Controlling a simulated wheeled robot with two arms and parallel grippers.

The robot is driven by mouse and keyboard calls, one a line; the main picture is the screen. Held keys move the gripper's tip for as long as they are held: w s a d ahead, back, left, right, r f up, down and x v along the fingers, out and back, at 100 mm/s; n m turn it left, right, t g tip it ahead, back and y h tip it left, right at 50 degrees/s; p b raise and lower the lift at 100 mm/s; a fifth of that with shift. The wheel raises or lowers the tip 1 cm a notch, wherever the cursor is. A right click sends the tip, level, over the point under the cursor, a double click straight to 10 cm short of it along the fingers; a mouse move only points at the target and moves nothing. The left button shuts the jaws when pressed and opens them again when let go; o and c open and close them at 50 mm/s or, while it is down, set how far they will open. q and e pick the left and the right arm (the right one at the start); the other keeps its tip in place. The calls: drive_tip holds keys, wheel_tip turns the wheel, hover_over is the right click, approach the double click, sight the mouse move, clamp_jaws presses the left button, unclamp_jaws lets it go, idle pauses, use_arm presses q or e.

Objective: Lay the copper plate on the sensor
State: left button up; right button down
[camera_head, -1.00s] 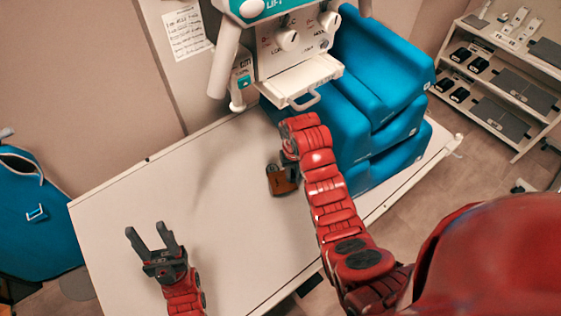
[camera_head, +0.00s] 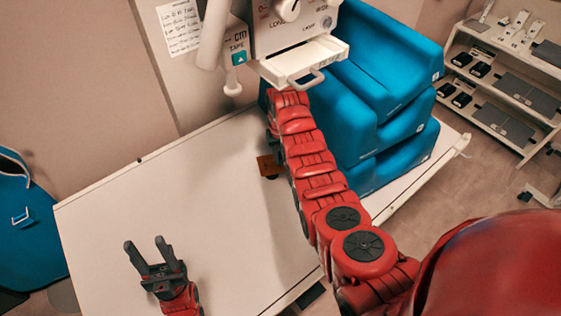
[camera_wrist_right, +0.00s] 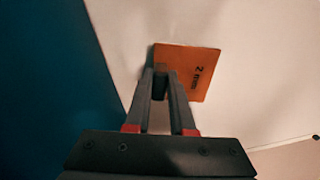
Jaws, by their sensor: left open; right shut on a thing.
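The copper plate (camera_head: 267,166) shows as a small orange-brown piece over the white table, partly behind my right arm. In the right wrist view it is a flat orange square (camera_wrist_right: 195,73) marked "2 mm". My right gripper (camera_wrist_right: 165,80) is shut on the plate's left edge. A soft shadow lies beside the plate; whether it touches the table is not clear. My left gripper (camera_head: 151,244) is open and empty over the table's near left part. I cannot tell which thing in view is the sensor.
The white table (camera_head: 190,200) is mostly bare. Blue cushions (camera_head: 385,95) are stacked at its right, close to my right arm. A white machine with a pulled-out tray (camera_head: 305,62) overhangs the far edge. A rack (camera_head: 500,90) with dark panels stands at the far right.

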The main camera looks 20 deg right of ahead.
sight(281, 156)
drive_tip(key=shift+f, duration=0.95)
drive_tip(key=shift+f, duration=0.1)
drive_tip(key=c, duration=0.8)
unclamp_jaws()
drive_tip(key=shift+o, duration=0.2)
drive_tip(key=shift+r, duration=0.6)
wheel_tip(281, 156, up, 7)
drive_tip(key=shift+f+p, duration=0.2)
drive_tip(key=shift+p, duration=0.65)
